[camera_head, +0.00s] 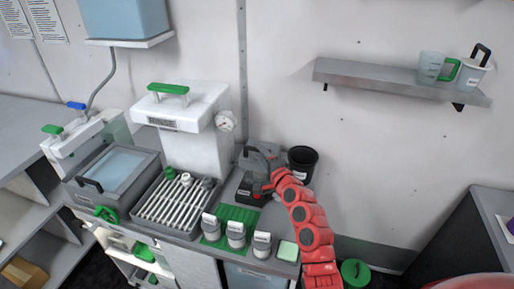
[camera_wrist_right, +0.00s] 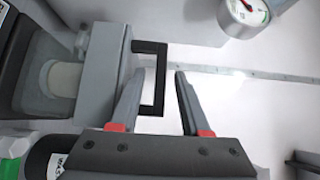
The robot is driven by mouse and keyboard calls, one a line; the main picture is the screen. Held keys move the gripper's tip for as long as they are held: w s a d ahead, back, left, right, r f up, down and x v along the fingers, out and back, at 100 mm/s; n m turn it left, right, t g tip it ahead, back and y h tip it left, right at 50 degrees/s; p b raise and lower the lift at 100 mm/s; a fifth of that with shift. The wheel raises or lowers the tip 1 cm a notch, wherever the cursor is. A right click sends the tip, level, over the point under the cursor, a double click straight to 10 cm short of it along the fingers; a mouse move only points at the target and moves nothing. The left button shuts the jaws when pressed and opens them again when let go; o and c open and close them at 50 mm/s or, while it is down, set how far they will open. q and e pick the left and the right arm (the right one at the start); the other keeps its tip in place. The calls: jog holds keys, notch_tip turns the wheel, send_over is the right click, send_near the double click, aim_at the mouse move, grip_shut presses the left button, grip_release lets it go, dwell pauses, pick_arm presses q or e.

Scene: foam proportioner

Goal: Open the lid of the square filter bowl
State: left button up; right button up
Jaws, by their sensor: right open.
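In the wrist view, the square filter bowl (camera_wrist_right: 38,95) is clear, with a pale cylinder inside. Its grey lid (camera_wrist_right: 108,70) bears a black bracket handle (camera_wrist_right: 160,85) and looks closed. My right gripper (camera_wrist_right: 159,68) is open, its fingers on either side of the handle, with a gap to the right finger. Whether the left finger touches the handle I cannot tell. My left gripper is not in view.
A white housing (camera_head: 190,140) with a pressure gauge (camera_head: 226,121) stands left of the gripper. A black bucket (camera_head: 302,160) is close on its right. A wall shelf (camera_head: 385,78) is at upper right.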

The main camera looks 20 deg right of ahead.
jog(key=shift+w+a, duration=0.15)
jog(key=shift+w, duration=0.65)
grip_shut()
dwell(1.0)
